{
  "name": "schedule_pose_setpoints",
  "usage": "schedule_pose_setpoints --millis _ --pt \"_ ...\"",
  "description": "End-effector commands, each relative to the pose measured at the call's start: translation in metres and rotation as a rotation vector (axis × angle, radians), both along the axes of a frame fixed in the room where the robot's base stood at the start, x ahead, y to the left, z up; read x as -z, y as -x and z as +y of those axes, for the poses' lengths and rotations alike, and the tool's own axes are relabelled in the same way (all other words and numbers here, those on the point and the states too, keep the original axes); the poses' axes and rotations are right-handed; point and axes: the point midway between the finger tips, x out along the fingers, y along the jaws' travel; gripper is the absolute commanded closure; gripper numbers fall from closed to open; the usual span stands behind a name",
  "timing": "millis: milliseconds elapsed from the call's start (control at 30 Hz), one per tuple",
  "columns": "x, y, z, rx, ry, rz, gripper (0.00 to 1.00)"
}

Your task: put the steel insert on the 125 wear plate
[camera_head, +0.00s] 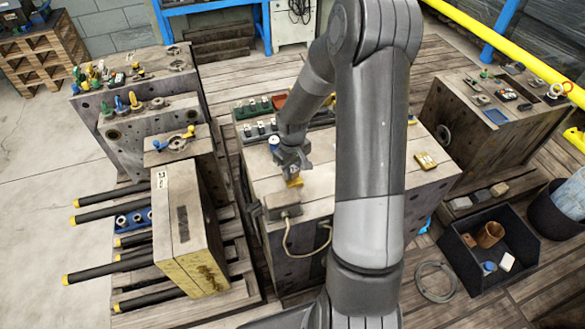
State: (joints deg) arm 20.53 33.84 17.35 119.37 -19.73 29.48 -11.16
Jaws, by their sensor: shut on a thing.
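My gripper (292,168) points down over the top of the central block, left of my arm's big links. It is shut on a small grey piece, which looks like the steel insert but is mostly hidden by the jaws. A small yellow-brown plate (294,183) lies directly below the jaws. I cannot tell whether the held piece touches it. No number is readable on either plate, so I cannot tell which is the 125 wear plate.
A grey box with a cable (281,205) is at the front edge. A tall mould block (187,222) stands left. My arm hides the block's middle.

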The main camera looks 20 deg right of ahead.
Motion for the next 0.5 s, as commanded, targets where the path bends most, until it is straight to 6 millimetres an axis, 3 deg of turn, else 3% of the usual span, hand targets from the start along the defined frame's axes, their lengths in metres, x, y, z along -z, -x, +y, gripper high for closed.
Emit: schedule_pose_setpoints --millis 233,267,500 --pt "0.0021 -0.0002 -0.0001 0.0 0.0 0.0 1.0" --pt "0.0026 0.0 -0.0002 0.001 0.0 0.0 0.7" --pt "0.0021 -0.0001 -0.0003 0.001 0.0 -0.001 0.51"
